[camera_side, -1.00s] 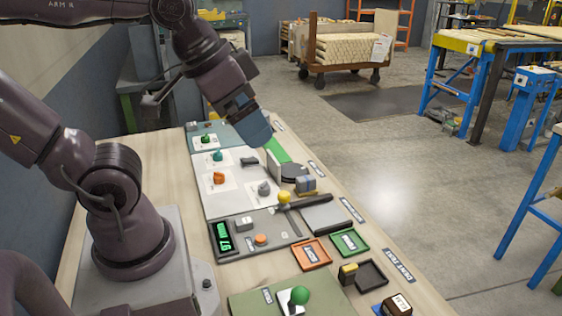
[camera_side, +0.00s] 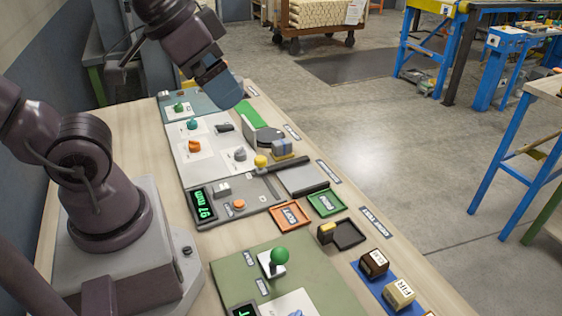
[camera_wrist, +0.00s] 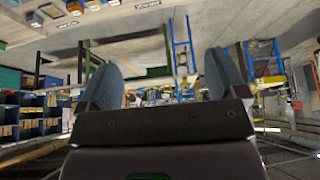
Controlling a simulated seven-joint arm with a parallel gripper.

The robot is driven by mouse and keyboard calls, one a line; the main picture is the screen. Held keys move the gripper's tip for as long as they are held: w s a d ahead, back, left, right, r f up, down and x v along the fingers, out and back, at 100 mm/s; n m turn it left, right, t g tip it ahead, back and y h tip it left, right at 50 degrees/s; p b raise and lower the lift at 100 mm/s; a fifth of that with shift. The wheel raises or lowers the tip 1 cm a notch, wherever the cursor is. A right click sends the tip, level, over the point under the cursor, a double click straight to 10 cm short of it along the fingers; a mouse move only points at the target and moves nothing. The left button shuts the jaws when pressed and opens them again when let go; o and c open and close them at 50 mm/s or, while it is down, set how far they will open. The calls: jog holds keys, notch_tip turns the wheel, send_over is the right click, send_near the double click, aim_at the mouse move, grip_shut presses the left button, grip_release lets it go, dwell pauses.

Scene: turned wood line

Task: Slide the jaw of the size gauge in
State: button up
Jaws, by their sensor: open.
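The size gauge is a dark grey panel (camera_side: 222,214) on the bench, with a green digital display (camera_side: 206,211) that seems to read 97 mm. A yellow knob (camera_side: 261,160), which looks like the jaw's handle, stands at the far end of its rail. A dark bar (camera_side: 282,166) lies beside the knob. My gripper (camera_side: 232,105) is above the far part of the bench, beyond the knob and apart from it. In the wrist view my gripper (camera_wrist: 163,80) shows two blue-grey fingers wide apart with nothing between them.
Orange (camera_side: 291,217) and green (camera_side: 325,203) trays lie to the right. A white board (camera_side: 212,165) carries small coloured pieces.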

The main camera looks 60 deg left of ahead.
jog(key=shift+a+f, duration=0.1)
jog(key=shift+a, duration=0.1)
jog(key=c, duration=0.5)
jog(key=w+a+f+g, duration=0.1)
jog(key=w+a+f+n+g, duration=0.1)
jog(key=a+f, duration=0.1)
jog(key=w+a+f+n+g, duration=0.1)
jog(key=w+a+f, duration=0.1)
jog(key=shift+a+y, duration=0.2)
jog(key=shift+y, duration=0.1)
jog(key=shift+c, duration=0.5)
jog(key=m+g, duration=0.3)
jog(key=m, duration=0.8)
send_near(260, 158)
jog(key=f, duration=0.9)
jog(key=shift+s+a+f, duration=0.1)
jog(key=shift+s+a, duration=0.05)
jog(key=shift+a, duration=0.05)
